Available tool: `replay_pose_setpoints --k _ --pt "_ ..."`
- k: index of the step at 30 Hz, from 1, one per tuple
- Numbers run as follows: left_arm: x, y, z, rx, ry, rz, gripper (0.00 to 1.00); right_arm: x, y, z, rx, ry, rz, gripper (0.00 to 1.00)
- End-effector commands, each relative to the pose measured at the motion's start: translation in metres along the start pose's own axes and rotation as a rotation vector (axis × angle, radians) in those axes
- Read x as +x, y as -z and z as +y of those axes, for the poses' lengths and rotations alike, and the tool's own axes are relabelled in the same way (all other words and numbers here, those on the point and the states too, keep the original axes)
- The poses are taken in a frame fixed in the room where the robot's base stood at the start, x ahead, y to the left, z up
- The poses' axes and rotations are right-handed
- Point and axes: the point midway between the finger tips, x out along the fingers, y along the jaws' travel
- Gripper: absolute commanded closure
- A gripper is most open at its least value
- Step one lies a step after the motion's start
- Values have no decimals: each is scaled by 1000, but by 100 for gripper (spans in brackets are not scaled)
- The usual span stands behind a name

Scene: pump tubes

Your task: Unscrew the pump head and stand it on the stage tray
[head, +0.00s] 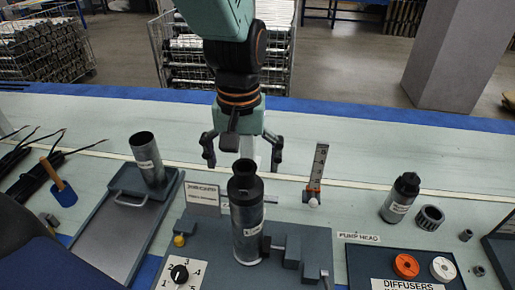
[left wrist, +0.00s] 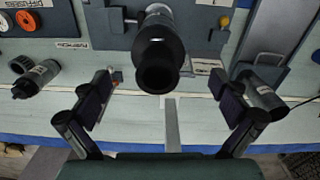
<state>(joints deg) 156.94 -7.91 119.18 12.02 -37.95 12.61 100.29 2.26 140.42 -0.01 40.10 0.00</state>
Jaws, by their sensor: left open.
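A grey cylinder with a black collared top (head: 246,183) stands upright in the fixture at front centre. In the left wrist view its dark round end (left wrist: 160,72) lies between and ahead of my fingers. My left gripper (head: 243,160) is open and empty, just behind the black top, one finger to each side and apart from it. My right gripper is out of view.
A numbered dial panel (head: 180,273) and grey blocks flank the fixture. A small upright gauge (head: 317,172), a ribbed ring (head: 430,217) and a diffuser tray with orange and white discs (head: 406,265) are at right.

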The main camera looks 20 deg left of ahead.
Motion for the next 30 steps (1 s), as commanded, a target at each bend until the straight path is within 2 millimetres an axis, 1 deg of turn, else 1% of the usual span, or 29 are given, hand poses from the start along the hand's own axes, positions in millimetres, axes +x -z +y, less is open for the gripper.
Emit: replay_pose_setpoints --k 1,3,9,15,22,30 --pt "13 -2 0 3 8 -5 2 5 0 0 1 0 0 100" --pt "24 -2 -1 4 8 -6 2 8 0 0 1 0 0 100" --pt "47 -2 -1 4 8 -6 2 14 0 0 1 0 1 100" --pt "55 0 -2 6 7 -4 2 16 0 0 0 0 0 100" --pt "55 2 -2 6 5 -4 2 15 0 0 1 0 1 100" --pt "54 2 -2 6 5 -4 25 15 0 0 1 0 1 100"
